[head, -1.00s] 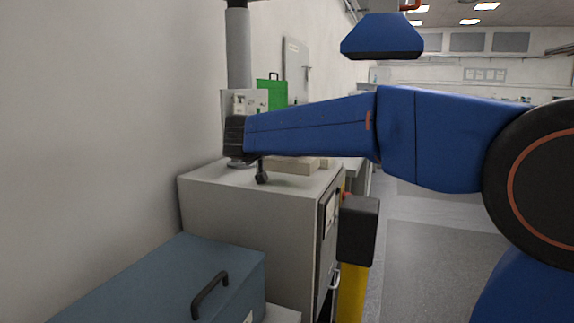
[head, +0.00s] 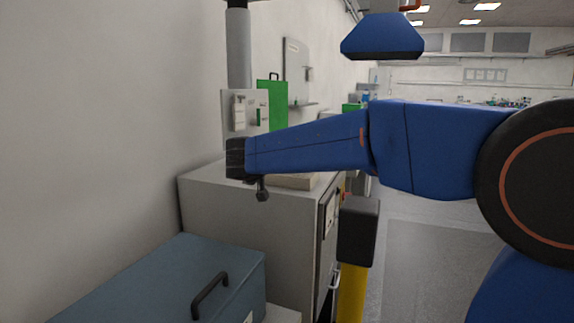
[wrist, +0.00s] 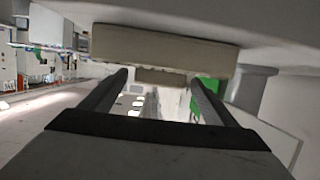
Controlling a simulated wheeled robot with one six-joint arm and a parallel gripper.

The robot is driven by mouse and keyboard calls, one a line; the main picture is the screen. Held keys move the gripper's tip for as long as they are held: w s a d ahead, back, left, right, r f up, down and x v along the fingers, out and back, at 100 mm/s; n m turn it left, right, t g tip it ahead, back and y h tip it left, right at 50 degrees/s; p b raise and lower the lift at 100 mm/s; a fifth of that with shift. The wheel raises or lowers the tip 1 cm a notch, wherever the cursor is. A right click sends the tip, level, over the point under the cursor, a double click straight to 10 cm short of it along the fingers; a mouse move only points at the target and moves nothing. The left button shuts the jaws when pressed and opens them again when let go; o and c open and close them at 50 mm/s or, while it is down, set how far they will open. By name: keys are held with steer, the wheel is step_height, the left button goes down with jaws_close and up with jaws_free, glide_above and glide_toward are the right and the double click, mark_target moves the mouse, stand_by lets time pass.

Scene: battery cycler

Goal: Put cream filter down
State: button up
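The cream filter (head: 293,182) is a pale beige slab at the top of the grey cabinet (head: 245,225), partly behind my forearm. I cannot tell whether its underside touches the top. In the wrist view a wide beige block, the cream filter (wrist: 165,48), lies across the picture beyond my gripper (wrist: 160,76). The two dark fingers stand apart and their tips reach the block's edge. A smaller beige piece (wrist: 160,77) shows between the tips. In the head view one dark fingertip shows left of the filter.
A blue-grey box (head: 165,285) with a black handle stands in front of the cabinet. A yellow post (head: 351,290) with a black top is at its right. A green box (head: 272,95) and a white panel stand behind. Clear floor lies to the right.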

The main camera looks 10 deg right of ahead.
steer(key=shift+r, duration=0.25)
steer(key=v, duration=1.2)
